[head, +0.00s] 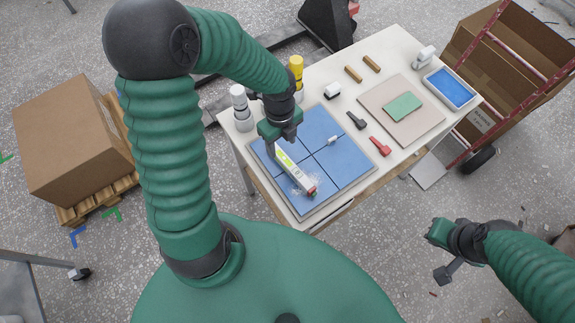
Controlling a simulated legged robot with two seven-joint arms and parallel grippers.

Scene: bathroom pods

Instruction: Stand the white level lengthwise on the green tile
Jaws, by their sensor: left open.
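The white level (293,169), with yellow-green marks and a red end, lies slantwise on the blue tiled panel (342,166). My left gripper (275,147) is open at the level's far end, pointing down; whether it touches the level cannot be told. The arm and gripper hide part of that end. The green tile (403,107) lies flat on a beige board (385,123) at the right of the table, with nothing on it. My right gripper (438,236) is off the table at lower right, away from these things; its finger opening is unclear.
On the table (400,50) are a white bottle (241,108), a yellow bottle (296,72), a black-handled tool (356,120), a red tool (380,146), two wooden blocks (371,64) and a blue tray (469,100). A cardboard box (75,135) stands left; a red-framed cart stands right.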

